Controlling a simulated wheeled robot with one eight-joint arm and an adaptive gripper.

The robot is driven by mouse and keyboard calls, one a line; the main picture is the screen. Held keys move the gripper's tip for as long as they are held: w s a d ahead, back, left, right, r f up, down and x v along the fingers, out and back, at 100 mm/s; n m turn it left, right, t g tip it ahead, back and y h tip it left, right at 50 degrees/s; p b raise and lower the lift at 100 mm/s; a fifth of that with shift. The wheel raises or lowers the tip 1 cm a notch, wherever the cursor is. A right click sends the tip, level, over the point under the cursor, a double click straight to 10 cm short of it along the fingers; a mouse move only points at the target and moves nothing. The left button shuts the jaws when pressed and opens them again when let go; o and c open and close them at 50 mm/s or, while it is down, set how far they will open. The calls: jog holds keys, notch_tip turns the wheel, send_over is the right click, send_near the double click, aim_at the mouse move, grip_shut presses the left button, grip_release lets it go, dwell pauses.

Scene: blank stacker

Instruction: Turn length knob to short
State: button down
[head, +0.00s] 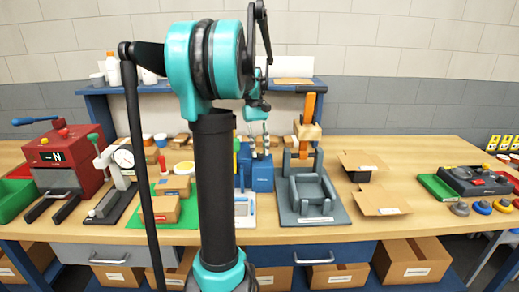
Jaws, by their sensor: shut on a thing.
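My gripper (259,143) points down at the top of a blue block-shaped device (262,177) in the middle of the workbench. Its fingers are close together and shut on a small part there, which I take to be the length knob. The knob itself is hidden by the fingers and too small to make out, so its setting cannot be told. My dark arm column stands in front and hides the area just left of the blue device.
A grey fixture with an orange column (308,119) stands close on the right. A red machine (66,155) and a dial gauge stand (122,157) are at the left. The bench front (437,220) is clear there.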

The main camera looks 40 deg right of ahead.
jog(key=c, duration=1.5)
grip_release()
jog(key=shift+c, duration=0.2)
jog(key=v, duration=0.8)
